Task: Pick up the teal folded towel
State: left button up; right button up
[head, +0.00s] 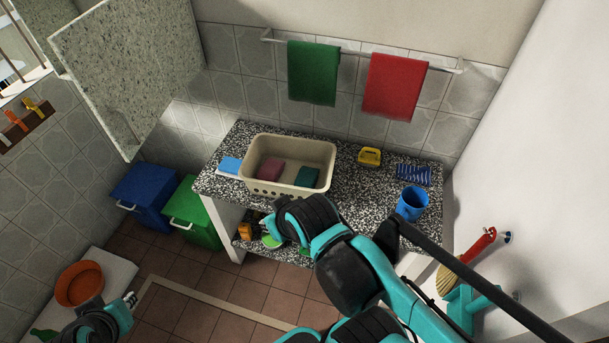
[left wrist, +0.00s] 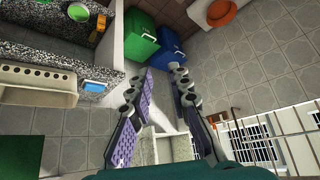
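The teal folded towel (head: 307,177) lies in the right part of a cream basket (head: 322,152) on the speckled counter in the head view. A pink folded cloth (head: 270,169) lies in the same basket, to its left. My left gripper (head: 110,299) is low at the bottom left of the head view, well apart from the basket. In the left wrist view its purple-padded fingers (left wrist: 157,103) are spread, with nothing between them. The basket (left wrist: 38,84) shows there at the left, but the teal towel does not. A large arm of mine fills the lower middle; its gripper does not show.
A blue sponge (head: 231,165), yellow object (head: 369,156), striped blue cloth (head: 413,174) and blue cup (head: 412,202) stand around the basket. Green (head: 194,218) and blue (head: 147,191) bins are left of the counter. Green (head: 313,72) and red (head: 395,86) towels hang behind.

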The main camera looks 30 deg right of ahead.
aim_at(307, 177)
jog(key=z, duration=0.35)
jog(key=i+l+z, duration=0.15)
jog(key=z, duration=0.3)
jog(key=i+l+z, duration=0.1)
jog(key=z, duration=0.3)
jog(key=i+z, duration=0.25)
jog(key=z, duration=0.2)
